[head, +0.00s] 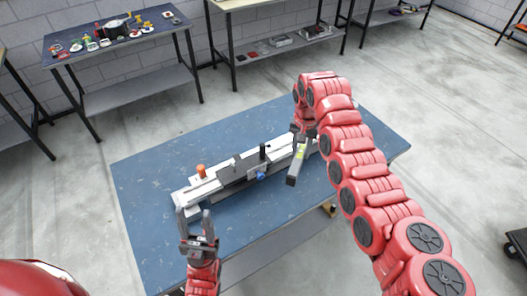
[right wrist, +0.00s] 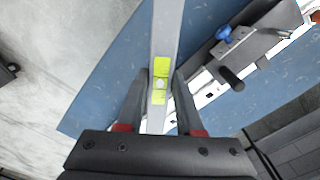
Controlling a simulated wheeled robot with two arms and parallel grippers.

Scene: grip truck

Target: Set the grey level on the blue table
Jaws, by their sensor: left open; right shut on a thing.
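The grey level (head: 297,165) is a bar with yellow-green vials. My right gripper (head: 302,138) is shut on it near its vials, above the right part of the blue table (head: 150,238). In the right wrist view the level (right wrist: 167,35) runs up between the two fingers of my right gripper (right wrist: 160,92), with the blue table (right wrist: 110,85) below. From these views I cannot tell how high it is above the table. My left gripper (head: 194,215) is open and empty, over the table's front left, close to the left end of a long device.
A long grey and white device (head: 235,170) with an orange knob (head: 201,170) and a blue knob (head: 261,176) lies across the table's middle. The table is bare at back left and far right. A workbench (head: 120,45) with small items stands behind.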

